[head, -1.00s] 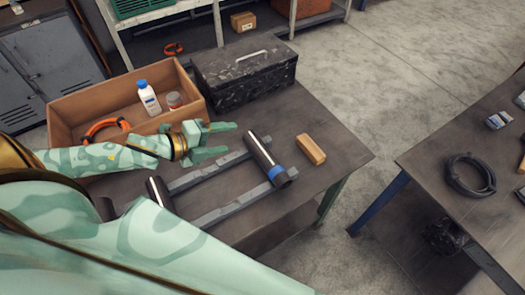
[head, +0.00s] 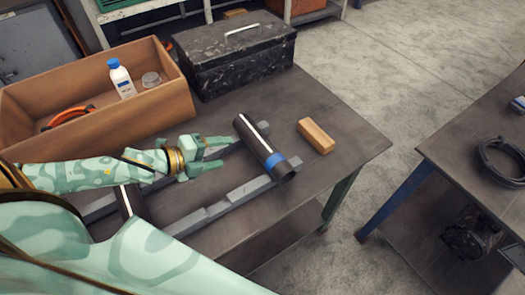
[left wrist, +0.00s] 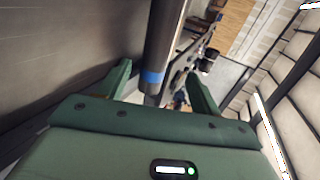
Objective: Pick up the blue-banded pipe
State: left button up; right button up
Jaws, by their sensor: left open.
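The blue-banded pipe (head: 258,143) is a dark cylinder with a blue band near its lower right end. It lies across two grey rails (head: 222,206) on the table. My left gripper (head: 222,153) is open, just left of the pipe, its fingers pointing toward it; they look apart from it. In the left wrist view the pipe (left wrist: 163,45) and its blue band appear ahead, between the two open fingers (left wrist: 160,85). A second dark pipe (head: 131,203) lies on the rails farther left, partly hidden by my arm. My right gripper is not in view.
A wooden block (head: 316,136) lies right of the pipe. A black toolbox (head: 235,60) and an open cardboard-coloured box (head: 160,112) with a white bottle (head: 121,78) stand behind. A second table (head: 460,150) with a cable coil (head: 502,160) is at right, across a floor gap.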

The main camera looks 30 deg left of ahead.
aim_at(255, 149)
pick_arm(q)
jog(key=b+x, duration=0.2)
jog(key=x, duration=0.7)
jog(key=shift+w+d, duration=0.1)
jog(key=b+x, duration=0.1)
jog(key=x, duration=0.5)
jog(key=shift+d+b, duration=0.15)
jog(key=shift+b, duration=0.25)
jog(key=shift+s, duration=0.2)
jog(key=shift+c, duration=0.2)
jog(key=c, duration=1)
jog(key=shift+r, duration=0.1)
jog(key=shift+c, duration=1.1)
jog(key=shift+r, duration=0.1)
